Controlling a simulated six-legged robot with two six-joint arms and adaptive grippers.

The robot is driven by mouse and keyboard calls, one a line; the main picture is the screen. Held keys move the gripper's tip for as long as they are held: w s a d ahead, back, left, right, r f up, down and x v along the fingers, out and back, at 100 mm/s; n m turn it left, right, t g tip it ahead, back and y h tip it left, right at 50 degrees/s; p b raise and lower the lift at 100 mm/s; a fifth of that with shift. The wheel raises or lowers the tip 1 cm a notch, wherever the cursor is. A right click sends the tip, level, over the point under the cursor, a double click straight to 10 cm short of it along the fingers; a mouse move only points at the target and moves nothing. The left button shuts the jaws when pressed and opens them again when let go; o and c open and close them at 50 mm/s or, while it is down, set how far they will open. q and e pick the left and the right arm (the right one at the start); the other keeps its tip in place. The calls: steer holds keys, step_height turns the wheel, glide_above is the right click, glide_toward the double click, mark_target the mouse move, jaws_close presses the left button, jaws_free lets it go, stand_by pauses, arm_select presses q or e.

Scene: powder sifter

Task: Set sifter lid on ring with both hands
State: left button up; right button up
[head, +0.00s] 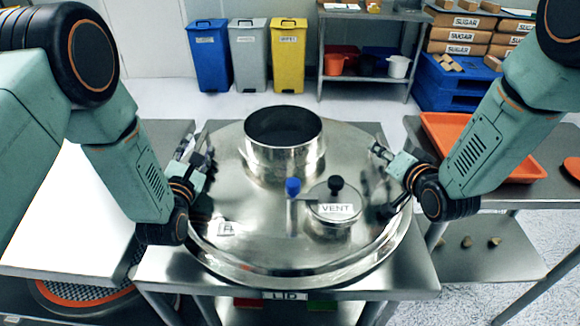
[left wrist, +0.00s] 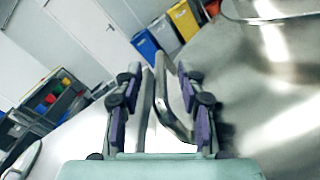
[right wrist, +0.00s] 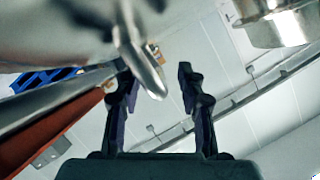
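The sifter lid (head: 255,235) is a large round shiny metal cover lying flat on a metal table labelled LID. It carries an open collar (head: 283,150), a blue-knobbed valve (head: 293,190) and a black-knobbed VENT port (head: 335,208). My left gripper (head: 197,152) is at the lid's left side. In the left wrist view its fingers (left wrist: 160,74) stand apart, with a metal handle (left wrist: 172,100) between them. My right gripper (head: 383,180) is at the right side. In the right wrist view its fingers (right wrist: 156,74) are apart, with a handle end (right wrist: 148,72) near the left finger.
A white-topped table (head: 75,225) stands left, with an orange-rimmed mesh disc (head: 85,292) below it. An orange tray (head: 470,145) lies on the right table. Bins, a shelf (head: 375,85) and SUGAR boxes (head: 462,35) stand behind. Open floor lies behind the lid table.

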arm_select(q)
steer(key=shift+c, duration=0.3)
arm_select(e)
steer(key=shift+c, duration=0.3)
arm_select(q)
jaws_close()
arm_select(e)
jaws_close()
